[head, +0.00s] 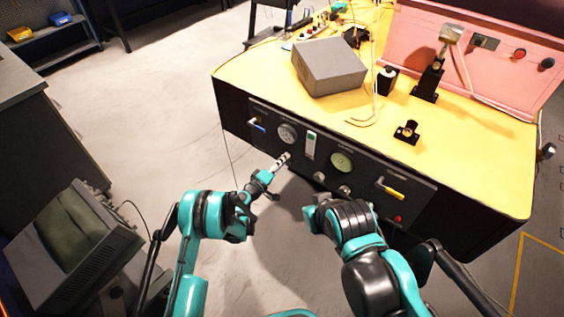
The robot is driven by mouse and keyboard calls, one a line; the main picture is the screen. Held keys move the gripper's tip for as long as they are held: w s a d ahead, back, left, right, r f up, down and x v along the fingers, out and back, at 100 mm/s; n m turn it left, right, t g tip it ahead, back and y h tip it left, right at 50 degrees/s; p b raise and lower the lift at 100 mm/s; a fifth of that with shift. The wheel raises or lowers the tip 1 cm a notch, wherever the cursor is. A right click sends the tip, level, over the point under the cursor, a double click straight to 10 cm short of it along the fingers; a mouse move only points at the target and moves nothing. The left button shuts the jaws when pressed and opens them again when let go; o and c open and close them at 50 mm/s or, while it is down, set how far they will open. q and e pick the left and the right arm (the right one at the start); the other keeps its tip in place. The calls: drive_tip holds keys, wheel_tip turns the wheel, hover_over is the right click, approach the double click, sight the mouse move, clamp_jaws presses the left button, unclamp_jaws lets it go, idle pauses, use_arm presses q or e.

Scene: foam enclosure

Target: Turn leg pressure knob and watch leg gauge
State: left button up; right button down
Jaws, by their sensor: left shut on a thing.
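My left gripper (281,162) is at the panel below the white gauge, shut on a small silvery knob whose end is mostly covered by the fingers. Two more silvery knobs, a left one (319,177) and a right one (345,191), sit below the green gauge. My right gripper (313,214) is short of the panel, its fingers not clear.
A blue-tipped lever (256,125) and a yellow-tipped lever (391,189) stick out of the panel, with a red button (398,218) at lower right. A grey box (329,68) stands on the bench top. The floor left of the bench is clear.

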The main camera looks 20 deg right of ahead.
use_arm(q)
drive_tip(key=shift+m, duration=1.1)
drive_tip(key=o, duration=1.2)
drive_tip(key=shift+c, duration=0.2)
